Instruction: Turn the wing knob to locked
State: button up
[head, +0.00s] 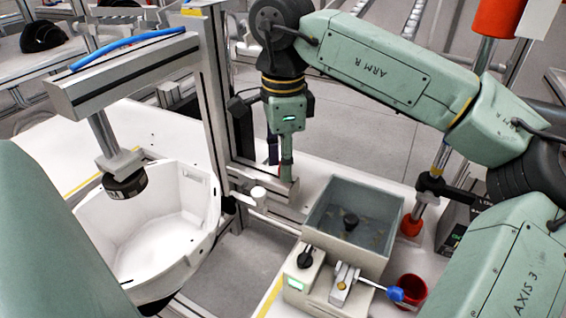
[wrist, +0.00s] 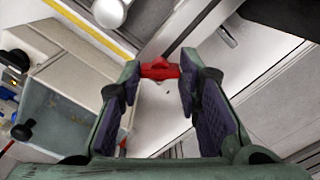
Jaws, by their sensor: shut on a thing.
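The red wing knob (wrist: 160,68) shows in the wrist view, its wings lying roughly across the picture between my fingertips. My gripper (wrist: 160,72) is shut on it, with a dark ribbed pad on each side. In the head view my gripper (head: 280,165) points down at the metal frame beside the upright post, and a sliver of red (head: 273,155) shows at the fingers. The knob's base and any lock marking cannot be made out.
A grey open bin (head: 385,225), a black dial (head: 305,257), a blue-tipped lever (head: 395,293) and a red cup (head: 411,287) stand right of my gripper.

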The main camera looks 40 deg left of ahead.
jog(key=m+b, duration=0.1)
jog(key=m, duration=0.3)
jog(key=shift+m, duration=0.4)
jog(key=m, duration=0.3)
jog(key=shift+m+b, duration=0.3)
jog(key=shift+b, duration=0.05)
jog(key=m, duration=0.4)
jog(key=shift+b, duration=0.3)
jog(key=shift+m, duration=2.5)
jog(key=o, duration=1.1)
jog(key=shift+o, duration=0.2)
